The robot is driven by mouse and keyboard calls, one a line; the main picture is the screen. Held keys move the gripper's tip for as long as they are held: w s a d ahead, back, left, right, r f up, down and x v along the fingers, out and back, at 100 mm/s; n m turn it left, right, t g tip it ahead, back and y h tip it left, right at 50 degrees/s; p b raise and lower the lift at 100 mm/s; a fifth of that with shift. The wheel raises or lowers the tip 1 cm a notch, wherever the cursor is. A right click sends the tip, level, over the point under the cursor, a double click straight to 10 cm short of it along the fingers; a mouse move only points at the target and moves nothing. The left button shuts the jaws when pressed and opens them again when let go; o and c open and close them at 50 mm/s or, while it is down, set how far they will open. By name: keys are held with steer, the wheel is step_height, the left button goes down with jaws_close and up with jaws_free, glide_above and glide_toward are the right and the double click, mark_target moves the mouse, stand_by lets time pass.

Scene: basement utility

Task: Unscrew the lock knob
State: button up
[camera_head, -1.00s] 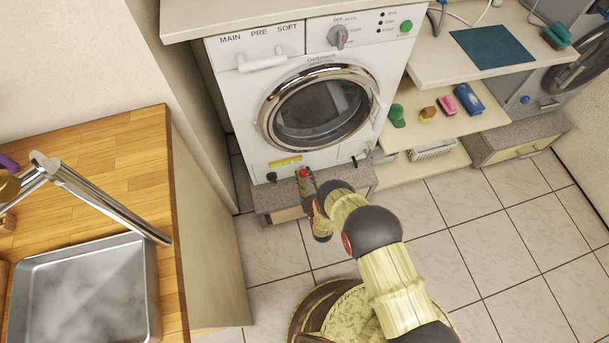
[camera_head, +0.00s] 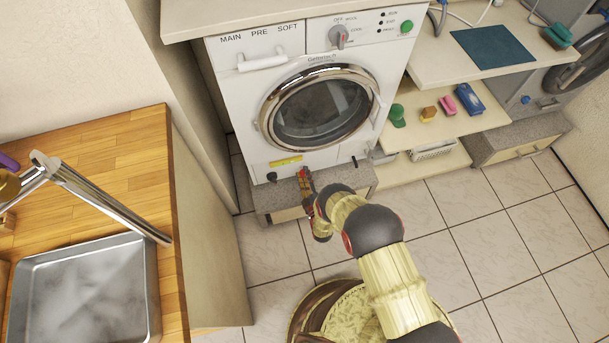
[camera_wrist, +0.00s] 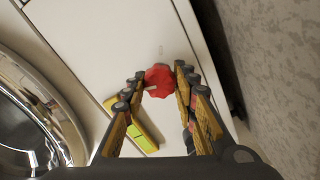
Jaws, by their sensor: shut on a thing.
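The lock knob is a small red lobed knob (camera_wrist: 160,80) on the lower white front of the washing machine (camera_head: 235,115). In the wrist view my gripper (camera_wrist: 160,84) has its fingertips on both sides of the knob and is shut on it. In the head view my gripper (camera_head: 305,178) is at the machine's lower front edge, and the knob is mostly hidden by it. I cannot tell how far the knob is turned.
A yellow label (camera_wrist: 142,130) is beside the gripper on the machine front. The round door (camera_head: 318,108) is above. A dark fitting (camera_head: 271,177) is left of the gripper. A grey plinth (camera_head: 345,180) is below. Open tiled floor (camera_head: 450,230) lies to the right.

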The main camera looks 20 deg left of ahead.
stand_by(0.4)
steer(key=o, duration=1.2)
steer(key=shift+c, duration=0.2)
steer(key=v, duration=1.2)
steer(key=shift+f, duration=0.1)
